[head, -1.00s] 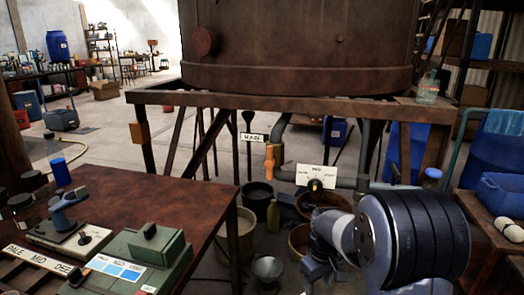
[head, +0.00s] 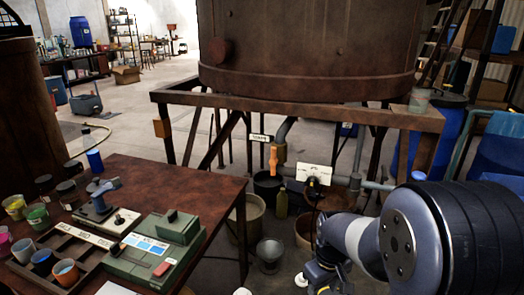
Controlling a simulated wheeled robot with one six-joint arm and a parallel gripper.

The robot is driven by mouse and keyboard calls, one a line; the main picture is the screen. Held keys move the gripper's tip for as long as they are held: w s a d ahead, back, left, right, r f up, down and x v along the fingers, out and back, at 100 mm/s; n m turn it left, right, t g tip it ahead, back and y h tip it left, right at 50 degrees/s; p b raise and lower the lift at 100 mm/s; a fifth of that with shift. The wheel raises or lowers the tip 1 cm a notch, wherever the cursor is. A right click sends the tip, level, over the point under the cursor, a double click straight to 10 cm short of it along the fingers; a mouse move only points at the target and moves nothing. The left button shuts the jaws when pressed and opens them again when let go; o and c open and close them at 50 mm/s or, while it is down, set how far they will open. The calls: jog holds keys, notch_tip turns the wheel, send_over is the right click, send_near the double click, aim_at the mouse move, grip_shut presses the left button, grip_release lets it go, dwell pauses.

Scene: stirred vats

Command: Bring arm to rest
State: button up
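My arm (head: 350,235) comes in from the lower right, with a large dark ribbed joint close to the camera. Its pale link runs left to a smaller joint (head: 328,262) and then down to the bottom edge. The arm is in front of the floor and to the right of the wooden bench (head: 215,190). Small dark and yellow parts show at its lower end, cut off by the frame. I cannot make out gripper fingers or anything held.
A big rusty vat (head: 310,45) stands on a frame behind, with an orange-handled tap (head: 273,160) and a white-plated dial (head: 313,175). The bench holds a green instrument (head: 155,245), a cup tray (head: 88,262) and several pots. Buckets (head: 269,255) stand on the floor between.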

notch_tip(320, 180, down, 10)
jog(key=shift+w+r+b, duration=0.1)
jog(key=shift+r+b, duration=0.05)
jog(key=shift+b, duration=0.85)
